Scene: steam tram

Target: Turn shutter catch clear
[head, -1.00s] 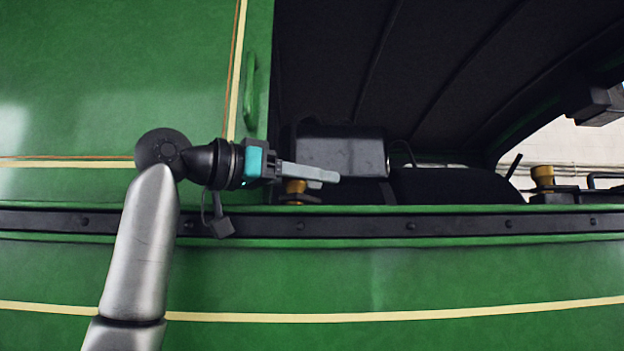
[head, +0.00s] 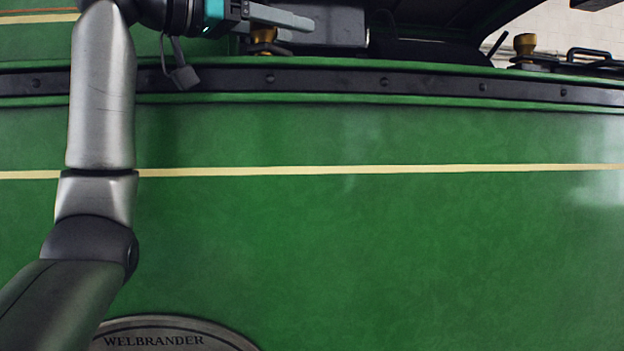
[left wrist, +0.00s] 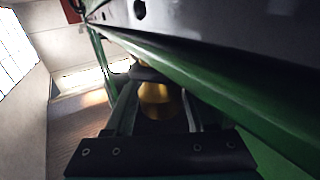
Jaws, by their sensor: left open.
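My left gripper (head: 295,20) is at the top of the head view, its grey fingers pointing right just above the tram's ledge. A brass-coloured fitting (head: 263,37) on a dark base stands on the ledge just below the fingers, partly hidden by them. In the left wrist view the brass fitting (left wrist: 155,98) shows between the two open fingers, under a dark part. I cannot tell whether the fingers touch it. A second brass fitting (head: 524,43) stands farther right, beside a black looped bar (head: 590,55). I cannot tell which part is the shutter catch. My right gripper is out of view.
A dark riveted rail (head: 330,80) runs along the green tram side (head: 380,250) below the ledge. A black box (head: 335,22) stands behind the fingers in the opening. An oval plate lettered WELBRANDER (head: 170,340) is low on the side. The space before the panel at right is clear.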

